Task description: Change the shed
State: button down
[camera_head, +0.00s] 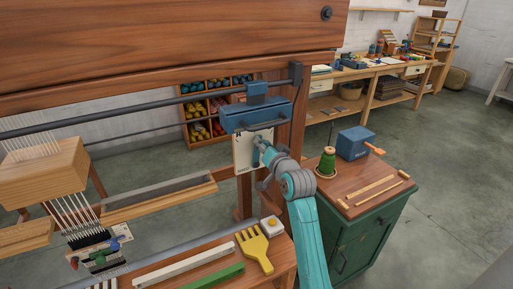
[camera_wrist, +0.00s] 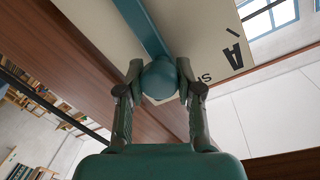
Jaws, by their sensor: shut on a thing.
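A blue box (camera_head: 258,115) is mounted on the loom's wooden frame, with a cream placard (camera_head: 243,150) below it. In the wrist view the placard (camera_wrist: 215,38) carries dark letters, partly cut off. A teal lever (camera_wrist: 140,25) runs in front of it and ends in a round ball knob (camera_wrist: 158,80). My gripper (camera_wrist: 160,92) is shut on this knob, one finger on each side. In the head view my gripper (camera_head: 262,147) is small at the placard and hides the knob. The warp threads (camera_head: 80,220) pass through the loom at the left.
A wooden beam (camera_head: 170,50) crosses above. A bench at the front holds a yellow comb (camera_head: 255,249), a white stick (camera_head: 185,264) and a green stick (camera_head: 212,276). A green cabinet (camera_head: 365,235) with a green spool (camera_head: 327,161) stands to the right. The floor beyond is clear.

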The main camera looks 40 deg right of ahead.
jog(key=d+m, duration=0.1)
jog(key=m, duration=0.1)
jog(key=d, duration=0.1)
jog(key=shift+s+d+f+m+y, duration=0.3)
jog(key=shift+s+m, duration=0.05)
jog(key=shift+m, duration=0.05)
jog(key=shift+s+d+f+m, duration=0.15)
jog(key=shift+d+f+m, duration=0.2)
jog(key=shift+d+m, duration=0.3)
jog(key=c, duration=0.7)
grip_release()
jog(key=shift+c, duration=0.2)
jog(key=shift+s+a, duration=0.1)
jog(key=v, duration=1.1)
jog(key=shift+s, duration=0.4)
